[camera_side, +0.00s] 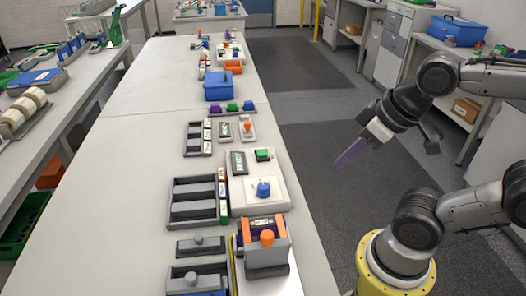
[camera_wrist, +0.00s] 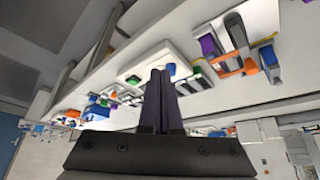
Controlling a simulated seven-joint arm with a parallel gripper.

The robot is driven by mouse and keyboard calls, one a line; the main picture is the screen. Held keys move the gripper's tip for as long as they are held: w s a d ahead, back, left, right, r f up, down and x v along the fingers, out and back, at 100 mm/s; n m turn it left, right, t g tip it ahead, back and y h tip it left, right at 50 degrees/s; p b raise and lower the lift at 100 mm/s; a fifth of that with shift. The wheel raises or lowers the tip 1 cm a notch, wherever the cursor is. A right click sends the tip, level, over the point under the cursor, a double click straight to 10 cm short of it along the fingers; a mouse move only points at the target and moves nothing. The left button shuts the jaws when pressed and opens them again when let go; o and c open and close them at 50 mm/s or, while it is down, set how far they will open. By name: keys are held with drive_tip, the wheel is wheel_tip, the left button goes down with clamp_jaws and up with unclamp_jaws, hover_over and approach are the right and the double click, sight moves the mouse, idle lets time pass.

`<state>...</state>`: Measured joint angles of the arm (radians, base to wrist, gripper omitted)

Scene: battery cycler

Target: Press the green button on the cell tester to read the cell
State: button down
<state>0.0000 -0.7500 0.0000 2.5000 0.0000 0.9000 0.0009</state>
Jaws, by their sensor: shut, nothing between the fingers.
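The cell tester is a white plate (camera_side: 275,193) on the bench with a grey display (camera_side: 238,162), a green button (camera_side: 263,155) at its back right and a blue knob (camera_side: 263,188) near its middle. My gripper (camera_side: 338,164) is shut and empty. In the side view it is off to the right of the bench, over the floor, clearly apart from the tester.
An orange-topped grey device (camera_side: 266,254) stands in front of the tester. Grey racks (camera_side: 193,202) line its left side. A smaller unit with an orange knob (camera_side: 247,126) and a blue bin (camera_side: 218,87) stand behind. The bench's left half (camera_side: 130,180) is clear.

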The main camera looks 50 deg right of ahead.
drive_tip(key=w+a+r+m+y, duration=0.2)
drive_tip(key=w+a+r+m, duration=0.1)
drive_tip(key=w+a+m, duration=0.1)
drive_tip(key=m+t+y, duration=0.2)
drive_tip(key=m+t, duration=0.1)
drive_tip(key=m, duration=1.5)
hover_over(266, 151)
wheel_tip(266, 151, down, 6)
drive_tip(key=r, duration=0.1)
drive_tip(key=shift+s+f, duration=0.1)
drive_tip(key=shift+f, duration=0.15)
drive_tip(key=shift+f, duration=4.4)
drive_tip(key=shift+f, duration=0.15)
